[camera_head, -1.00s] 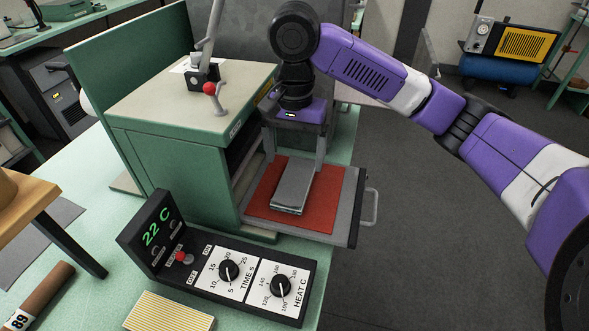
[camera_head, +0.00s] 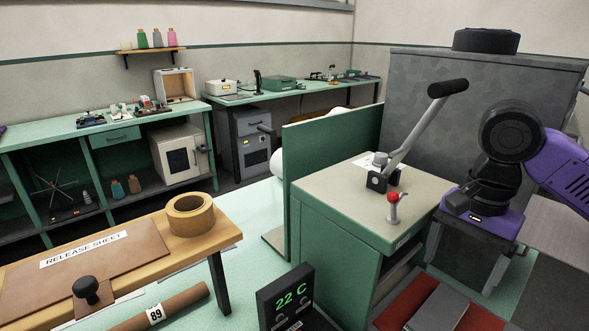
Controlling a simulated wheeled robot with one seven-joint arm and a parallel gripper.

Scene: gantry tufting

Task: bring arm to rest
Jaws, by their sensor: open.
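My purple and black arm reaches in from the right edge. My gripper (camera_head: 464,270) points down with its two grey fingers wide apart and nothing between them. It hangs beside the right side of the green press cabinet (camera_head: 335,240), above and behind the red pad (camera_head: 403,302). A flat grey block (camera_head: 438,309) lies on the red pad, apart from the fingers; its near part is cut off by the lower picture edge.
The cabinet carries a long black-handled lever (camera_head: 420,120) and a small red-knobbed lever (camera_head: 393,205). A display (camera_head: 287,299) reads 22 C. A wooden stand (camera_head: 150,255) holds a release sheet and tape roll (camera_head: 190,213). Green benches line the back wall.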

